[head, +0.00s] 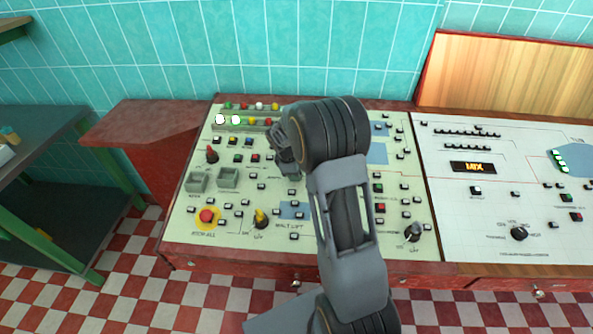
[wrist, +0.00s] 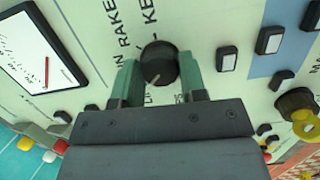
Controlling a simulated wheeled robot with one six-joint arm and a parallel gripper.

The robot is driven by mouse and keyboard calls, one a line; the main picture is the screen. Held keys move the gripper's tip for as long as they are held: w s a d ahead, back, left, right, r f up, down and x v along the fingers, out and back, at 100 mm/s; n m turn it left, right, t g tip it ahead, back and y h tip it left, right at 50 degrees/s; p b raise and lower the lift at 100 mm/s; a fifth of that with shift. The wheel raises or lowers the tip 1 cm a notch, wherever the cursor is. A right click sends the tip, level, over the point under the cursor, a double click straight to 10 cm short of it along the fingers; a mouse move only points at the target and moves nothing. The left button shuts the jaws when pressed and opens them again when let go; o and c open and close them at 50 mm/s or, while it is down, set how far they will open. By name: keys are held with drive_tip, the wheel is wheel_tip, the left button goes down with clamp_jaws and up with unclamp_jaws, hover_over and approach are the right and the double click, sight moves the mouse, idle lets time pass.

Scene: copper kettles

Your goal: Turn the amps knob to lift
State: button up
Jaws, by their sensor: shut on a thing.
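A round black knob (wrist: 158,62) with a pale pointer line stands on the cream panel in the wrist view. My gripper (wrist: 158,72) has its two green fingers on either side of this knob and is shut on it. The lettering around the knob is partly covered by the fingers; pieces like "IN RAKE" and "KE" show, and I cannot read the word amps. In the head view my gripper (head: 287,166) is down at the middle of the left console (head: 180,232), and my arm hides the knob there.
A white meter with a red needle (wrist: 42,58) is left of the knob in the wrist view. A yellow-topped knob (head: 261,217), a red stop button (head: 207,216) and several black buttons are nearby. Another knob (head: 413,231) sits at the console's right.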

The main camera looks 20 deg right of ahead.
drive_tip(key=shift+s+a+n, duration=0.1)
drive_tip(key=shift+n, duration=0.4)
drive_tip(key=o, duration=0.9)
drive_tip(key=v, duration=1.3)
drive_tip(key=shift+r, duration=0.4)
